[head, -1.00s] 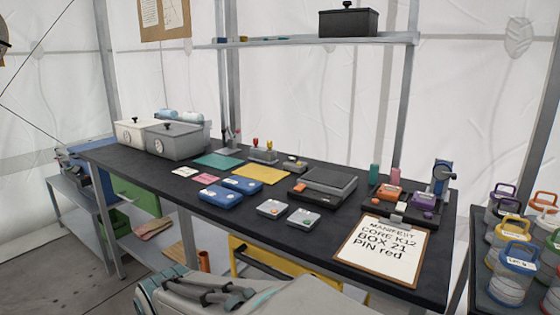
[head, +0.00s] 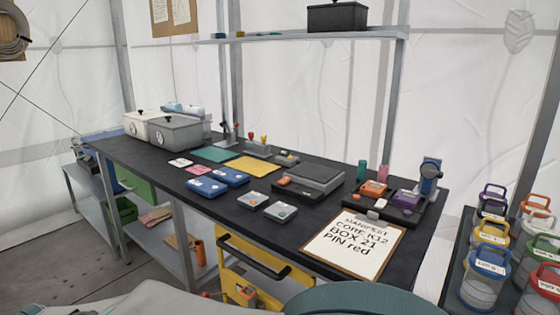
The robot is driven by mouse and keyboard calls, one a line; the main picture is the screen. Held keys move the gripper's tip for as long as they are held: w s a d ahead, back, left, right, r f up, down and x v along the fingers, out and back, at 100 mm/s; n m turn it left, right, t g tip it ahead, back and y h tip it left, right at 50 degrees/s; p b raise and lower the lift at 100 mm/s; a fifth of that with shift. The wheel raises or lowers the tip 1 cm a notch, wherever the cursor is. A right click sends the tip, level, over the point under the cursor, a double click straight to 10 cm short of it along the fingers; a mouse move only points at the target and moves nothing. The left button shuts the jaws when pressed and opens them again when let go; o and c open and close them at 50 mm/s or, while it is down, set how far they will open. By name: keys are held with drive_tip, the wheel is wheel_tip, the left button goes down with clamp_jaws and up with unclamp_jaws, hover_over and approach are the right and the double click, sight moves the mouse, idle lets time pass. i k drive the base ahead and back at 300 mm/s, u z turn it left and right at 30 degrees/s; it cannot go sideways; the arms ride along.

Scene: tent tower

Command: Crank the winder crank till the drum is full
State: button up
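No part is clearly readable as the winder crank or its drum. A blue round part on a grey upright (head: 430,175) stands at the right end of the black table; I cannot tell whether it is a crank. A blue-grey machine (head: 86,149) sits on the low side bench at the far left, too small to make out. My gripper is not in view; only pale and teal parts of my own body show along the bottom edge.
The long black table (head: 325,220) carries boxes, mats and small devices. A clipboard (head: 355,246) lies at its front right. A yellow cart (head: 262,265) stands under the table's front. Lidded jars (head: 485,265) crowd a stand at right. Grey floor (head: 60,255) is open at left.

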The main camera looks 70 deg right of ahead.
sight(429, 170)
drive_tip(key=k, duration=0.85)
drive_tip(key=z, duration=1.6)
